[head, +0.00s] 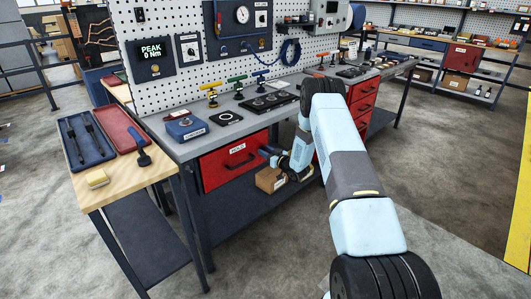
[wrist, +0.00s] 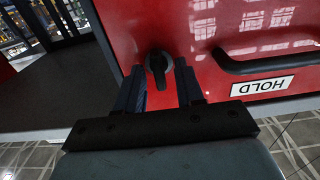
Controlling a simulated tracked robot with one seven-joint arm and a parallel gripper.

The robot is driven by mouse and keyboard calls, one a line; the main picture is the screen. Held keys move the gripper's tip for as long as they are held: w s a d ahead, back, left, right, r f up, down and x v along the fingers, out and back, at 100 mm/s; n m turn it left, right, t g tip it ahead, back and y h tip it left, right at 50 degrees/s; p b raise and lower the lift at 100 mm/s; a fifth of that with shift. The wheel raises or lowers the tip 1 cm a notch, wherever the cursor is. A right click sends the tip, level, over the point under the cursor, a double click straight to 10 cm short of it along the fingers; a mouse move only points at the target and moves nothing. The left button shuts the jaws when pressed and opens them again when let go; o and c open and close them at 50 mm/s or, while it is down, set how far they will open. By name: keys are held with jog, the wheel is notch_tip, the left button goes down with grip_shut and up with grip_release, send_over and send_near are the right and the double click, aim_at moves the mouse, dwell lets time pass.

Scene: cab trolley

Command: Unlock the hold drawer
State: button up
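The hold drawer (head: 225,169) is a red drawer front under the left part of the grey workbench, and it looks shut. Its dark bar handle (wrist: 265,65) and white HOLD label (wrist: 262,87) appear upside down in the wrist view. A small dark lock knob (wrist: 158,64) sits on the red face beside the handle. My gripper (wrist: 160,72) is open, with one dark finger on each side of the knob and visible gaps between. I cannot tell how deep the fingertips reach. In the head view my gripper (head: 266,153) is at the drawer's right end, hiding the knob.
A cardboard box (head: 270,180) stands on the lower shelf beneath my gripper. Another red drawer stack (head: 363,104) is to the right, beyond my arm. A wooden-topped side table (head: 115,182) with trays stands at left. The floor in front of the bench is clear.

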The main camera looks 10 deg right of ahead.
jog(key=shift+w+a, duration=0.1)
jog(key=shift+w, duration=0.1)
jog(key=shift+c, duration=0.5)
grip_shut()
